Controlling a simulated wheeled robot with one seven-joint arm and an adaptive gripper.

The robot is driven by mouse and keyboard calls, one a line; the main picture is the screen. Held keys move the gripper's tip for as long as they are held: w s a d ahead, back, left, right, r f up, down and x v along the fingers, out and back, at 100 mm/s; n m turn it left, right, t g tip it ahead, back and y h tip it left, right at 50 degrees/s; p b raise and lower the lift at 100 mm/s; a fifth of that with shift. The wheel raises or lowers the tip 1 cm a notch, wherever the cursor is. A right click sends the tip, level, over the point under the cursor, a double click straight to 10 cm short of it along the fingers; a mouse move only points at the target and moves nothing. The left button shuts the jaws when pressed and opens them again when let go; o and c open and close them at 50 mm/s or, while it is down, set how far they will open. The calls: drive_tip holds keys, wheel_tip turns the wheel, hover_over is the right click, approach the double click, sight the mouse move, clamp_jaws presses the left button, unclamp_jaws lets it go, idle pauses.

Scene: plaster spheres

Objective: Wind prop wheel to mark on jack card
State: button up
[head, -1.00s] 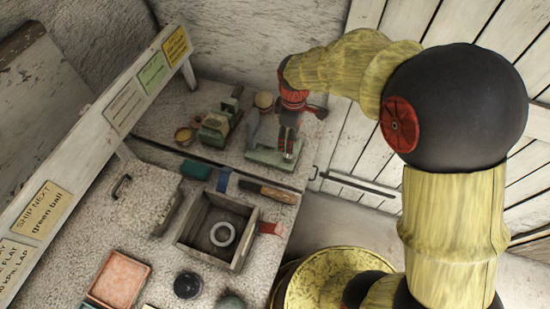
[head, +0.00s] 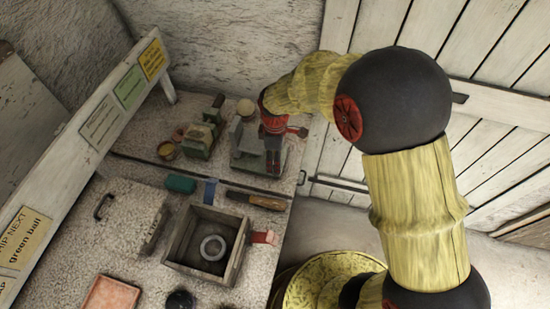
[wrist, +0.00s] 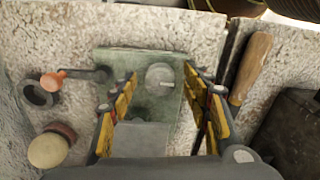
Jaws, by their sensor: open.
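A pale green-based device (head: 240,158), which I take for the jack, stands at the far right of the bench. In the wrist view its green plate (wrist: 125,62) carries a round grey knob (wrist: 160,73) with a pale mark, perhaps the prop wheel. My gripper (wrist: 160,80) is open, its yellow-padded fingers on either side of the knob with gaps; contact is not visible. In the head view my gripper (head: 273,160) hides part of the device. Yellow (head: 151,58), green (head: 129,87) and whitish (head: 101,122) cards hang on the rail; their small writing is unreadable, so I cannot tell the jack card.
An orange-knobbed crank (wrist: 55,80) and a round tan-topped object (wrist: 48,150) lie left of the plate. A wooden-handled tool (wrist: 251,68) lies close on the right. A second green device (head: 203,135) stands left of mine. An open box (head: 180,262) holds a pale ring (head: 213,248).

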drive_tip(key=c, duration=1.1)
drive_tip(key=shift+c, duration=0.3)
